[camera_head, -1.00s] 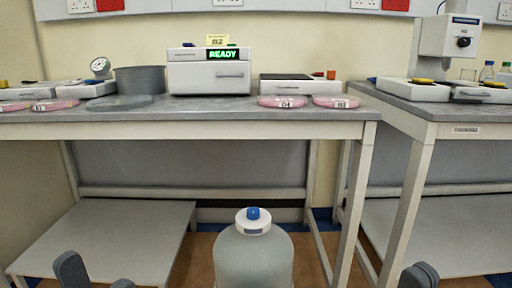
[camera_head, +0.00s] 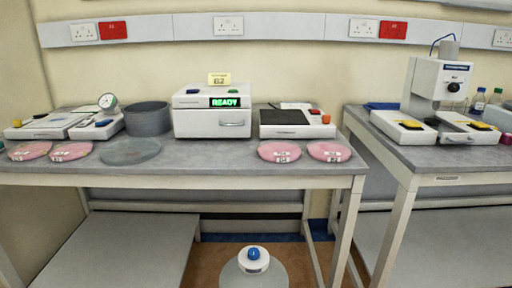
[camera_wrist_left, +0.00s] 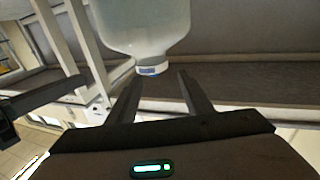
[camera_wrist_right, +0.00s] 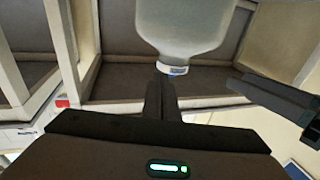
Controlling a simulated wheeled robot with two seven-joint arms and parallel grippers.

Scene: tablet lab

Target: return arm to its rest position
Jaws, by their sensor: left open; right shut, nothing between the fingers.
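My left gripper shows in the left wrist view (camera_wrist_left: 159,74), with its two fingers apart and nothing between them. My right gripper shows in the right wrist view (camera_wrist_right: 160,80), with its fingers together and nothing held. Both grippers are clear of the bench and point toward a large bottle-like vessel (camera_head: 253,272), without touching anything that I can see. Neither gripper shows in the head view. Each wrist view shows the room upside down, with part of the other gripper at its side.
A second bench (camera_head: 420,158) at right bears a microscope-like instrument (camera_head: 440,85).

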